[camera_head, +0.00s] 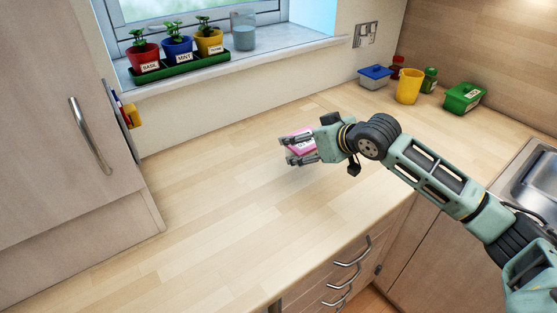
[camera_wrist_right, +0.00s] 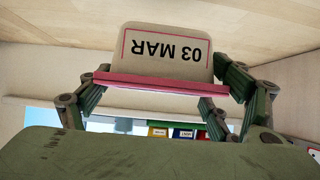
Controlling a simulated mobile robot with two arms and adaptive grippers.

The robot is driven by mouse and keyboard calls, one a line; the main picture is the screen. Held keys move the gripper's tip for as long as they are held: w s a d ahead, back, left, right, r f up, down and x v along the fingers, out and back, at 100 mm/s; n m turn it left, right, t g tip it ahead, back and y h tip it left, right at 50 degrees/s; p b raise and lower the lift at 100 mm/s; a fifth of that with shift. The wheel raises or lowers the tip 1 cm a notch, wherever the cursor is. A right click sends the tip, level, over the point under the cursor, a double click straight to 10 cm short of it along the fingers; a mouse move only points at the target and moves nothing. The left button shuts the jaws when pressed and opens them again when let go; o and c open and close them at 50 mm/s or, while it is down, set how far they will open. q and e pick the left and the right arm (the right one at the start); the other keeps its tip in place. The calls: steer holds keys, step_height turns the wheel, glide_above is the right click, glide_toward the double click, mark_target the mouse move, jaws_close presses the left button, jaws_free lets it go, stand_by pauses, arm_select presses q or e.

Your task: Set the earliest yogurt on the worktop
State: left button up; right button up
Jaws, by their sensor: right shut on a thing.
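My right gripper (camera_head: 288,151) reaches in from the right over the worktop (camera_head: 215,205). It is shut on a pink yogurt pot (camera_head: 301,144), partly hidden by the fingers. In the right wrist view the yogurt pot (camera_wrist_right: 165,87) sits between the two fingers. Its pale face reads "03 MAR" upside down in that view, with a pink edge along it. I cannot tell whether the pot touches the worktop or hangs just above it. No other yogurt is in view. My left gripper is out of view.
The worktop is bare left of and in front of my gripper. Herb pots (camera_head: 178,50) and a glass jar (camera_head: 243,31) stand on the windowsill. A blue-lidded box (camera_head: 375,76), a yellow cup (camera_head: 408,87) and a green box (camera_head: 463,98) stand behind. A sink (camera_head: 530,180) is at right.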

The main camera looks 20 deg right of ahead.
steer(key=w+a+f, duration=0.1)
steer(key=a, duration=0.1)
steer(key=w+a+f+p, duration=0.1)
steer(key=a+f, duration=0.1)
steer(key=w+a+f, duration=0.1)
steer(key=w+a, duration=0.1)
steer(key=a, duration=0.1)
steer(key=shift+w+f, duration=0.1)
steer(key=shift+f, duration=0.1)
steer(key=shift+w+f+p, duration=0.1)
steer(key=shift+f+p, duration=0.1)
steer(key=shift+p, duration=0.1)
step_height(320, 180, down, 3)
steer(key=shift+f+p, duration=0.15)
steer(key=shift+p, duration=0.35)
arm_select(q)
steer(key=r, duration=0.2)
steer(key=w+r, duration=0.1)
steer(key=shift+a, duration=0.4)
arm_select(e)
steer(key=shift+f, duration=0.3)
steer(key=shift+f, duration=0.15)
steer(key=o, duration=1.3)
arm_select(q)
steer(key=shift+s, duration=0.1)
